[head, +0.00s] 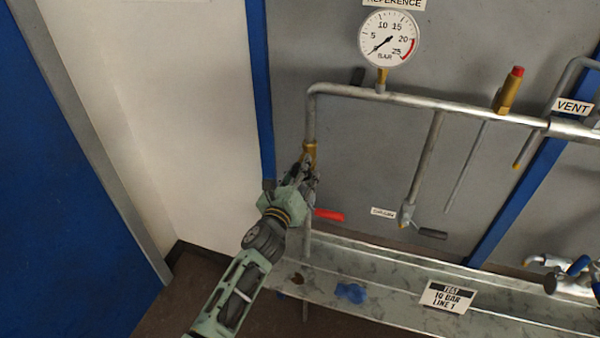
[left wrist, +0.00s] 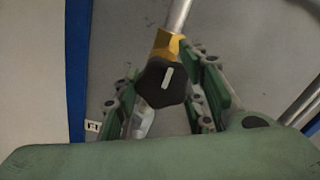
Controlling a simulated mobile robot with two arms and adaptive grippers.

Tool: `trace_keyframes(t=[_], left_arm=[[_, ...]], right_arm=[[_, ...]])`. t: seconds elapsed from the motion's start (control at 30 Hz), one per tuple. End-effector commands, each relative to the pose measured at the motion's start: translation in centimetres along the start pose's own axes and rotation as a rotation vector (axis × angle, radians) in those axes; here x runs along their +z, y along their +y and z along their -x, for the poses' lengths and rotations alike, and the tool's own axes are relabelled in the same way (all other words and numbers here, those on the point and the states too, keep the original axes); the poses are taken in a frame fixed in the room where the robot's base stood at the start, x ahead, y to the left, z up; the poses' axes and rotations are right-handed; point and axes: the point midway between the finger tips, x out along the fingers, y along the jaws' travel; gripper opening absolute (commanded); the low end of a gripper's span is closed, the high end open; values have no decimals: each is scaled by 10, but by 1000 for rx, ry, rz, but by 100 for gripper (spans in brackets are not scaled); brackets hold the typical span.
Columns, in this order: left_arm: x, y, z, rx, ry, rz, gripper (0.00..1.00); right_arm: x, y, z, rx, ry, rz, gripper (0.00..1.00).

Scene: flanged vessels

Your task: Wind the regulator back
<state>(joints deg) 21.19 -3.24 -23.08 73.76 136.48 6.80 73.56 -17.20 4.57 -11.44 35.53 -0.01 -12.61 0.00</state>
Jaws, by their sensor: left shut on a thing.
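The regulator is a brass body with a black knob on the left vertical pipe. Its brass part (head: 309,153) shows in the head view just above my left gripper (head: 308,174). In the left wrist view the black knob (left wrist: 162,84), with a pale line mark, sits between the two fingers of my left gripper (left wrist: 163,95), below the brass body (left wrist: 169,45). The left gripper is shut on the knob. In the head view the gripper hides the knob. The reference gauge (head: 389,40) above has its needle pointing low left, near the bottom of the scale. My right gripper is not in view.
A red lever (head: 329,215) is just right of my gripper. A capped brass valve (head: 510,88) and a vent label (head: 572,107) are at the right. A grey ledge (head: 400,280) below carries a blue item (head: 351,292) and a test sign (head: 447,296).

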Motion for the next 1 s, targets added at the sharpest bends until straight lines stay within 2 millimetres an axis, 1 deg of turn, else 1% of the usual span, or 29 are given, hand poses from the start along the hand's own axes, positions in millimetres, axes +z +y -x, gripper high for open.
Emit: trace_keyframes(t=[0.1,0.13,0.3,0.6,0.73,0.87,1.0], left_arm=[[2,1,0,3,-3,0,12],[2,1,0,3,-3,0,40],[1,1,0,2,-2,0,55],[0,0,0,1,0,-1,56],[0,1,5,2,0,-2,56],[-1,2,20,2,0,-3,56],[-1,2,45,1,1,-2,56]], right_arm=[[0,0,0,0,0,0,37],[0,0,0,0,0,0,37],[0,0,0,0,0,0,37],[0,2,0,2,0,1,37],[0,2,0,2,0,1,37],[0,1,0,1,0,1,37],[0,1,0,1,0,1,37]])
